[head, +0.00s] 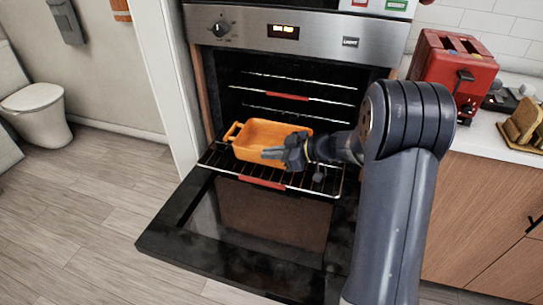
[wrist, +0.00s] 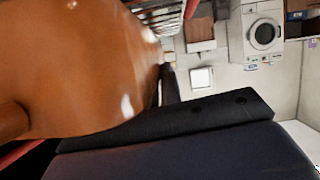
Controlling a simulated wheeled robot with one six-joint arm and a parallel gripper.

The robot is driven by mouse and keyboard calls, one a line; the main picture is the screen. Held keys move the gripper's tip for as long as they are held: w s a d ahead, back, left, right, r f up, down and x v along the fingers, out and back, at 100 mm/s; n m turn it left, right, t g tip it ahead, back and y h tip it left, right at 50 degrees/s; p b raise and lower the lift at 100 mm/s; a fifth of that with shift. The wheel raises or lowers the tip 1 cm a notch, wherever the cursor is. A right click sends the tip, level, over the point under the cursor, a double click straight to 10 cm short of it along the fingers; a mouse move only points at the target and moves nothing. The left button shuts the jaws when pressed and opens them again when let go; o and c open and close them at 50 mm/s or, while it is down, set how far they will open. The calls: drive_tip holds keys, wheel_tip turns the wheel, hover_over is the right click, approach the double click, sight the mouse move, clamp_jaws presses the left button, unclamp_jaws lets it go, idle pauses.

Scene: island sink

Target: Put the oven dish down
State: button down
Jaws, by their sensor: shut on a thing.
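The orange oven dish (head: 262,131) is at the pulled-out oven rack (head: 225,160), in front of the oven opening. Whether its base rests on the rack or hangs just above it I cannot tell. My gripper (head: 283,153) is at the dish's near right side and is shut on it. In the wrist view the dish (wrist: 80,60) fills the upper left, close against a dark gripper finger (wrist: 190,115). The exact grip point is hidden.
The oven door (head: 250,235) is folded down below the rack. Another rack (head: 300,88) sits higher inside the oven. A red toaster (head: 453,68) stands on the counter at right. Open floor (head: 80,220) lies to the left.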

drive_tip(key=shift+f, duration=0.55)
drive_tip(key=shift+f, duration=0.15)
drive_tip(key=c, duration=1.6)
unclamp_jaws()
drive_tip(key=v, duration=1.2)
drive_tip(key=shift+b, duration=0.3)
